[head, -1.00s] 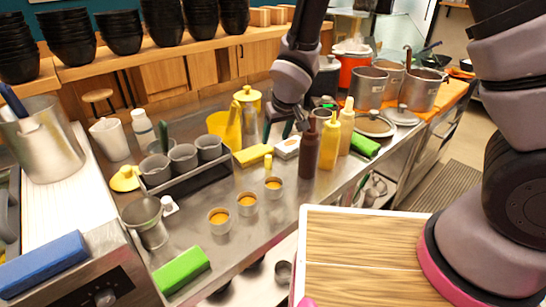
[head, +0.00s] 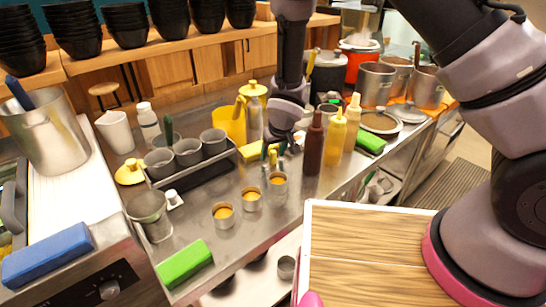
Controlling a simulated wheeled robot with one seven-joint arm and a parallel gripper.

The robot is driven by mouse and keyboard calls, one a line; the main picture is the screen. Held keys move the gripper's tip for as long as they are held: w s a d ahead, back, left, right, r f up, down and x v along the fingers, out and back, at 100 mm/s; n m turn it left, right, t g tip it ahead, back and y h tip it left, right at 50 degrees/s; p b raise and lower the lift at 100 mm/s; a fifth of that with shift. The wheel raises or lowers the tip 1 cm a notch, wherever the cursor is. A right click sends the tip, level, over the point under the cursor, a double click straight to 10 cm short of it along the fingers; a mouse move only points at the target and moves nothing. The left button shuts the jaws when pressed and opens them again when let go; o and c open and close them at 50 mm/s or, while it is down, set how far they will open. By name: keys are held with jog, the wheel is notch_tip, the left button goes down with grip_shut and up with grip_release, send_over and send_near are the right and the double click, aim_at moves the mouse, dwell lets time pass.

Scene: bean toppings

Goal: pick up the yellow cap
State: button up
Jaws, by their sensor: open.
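A small upright yellow cap (head: 273,158) stands on the steel counter just behind the rightmost orange-filled cup (head: 277,186). My gripper (head: 275,153) points down right at the cap, its fingers open and close around or beside it. Whether the fingers touch it I cannot tell, as they are small and partly overlap it. A wider yellow lid (head: 130,173) lies at the left of the counter.
Brown (head: 314,145) and yellow (head: 335,138) sauce bottles stand close to the right of my gripper. A rack of grey cups (head: 190,180) is to the left.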

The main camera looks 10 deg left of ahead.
jog(key=c, duration=0.9)
jog(key=shift+c, duration=0.2)
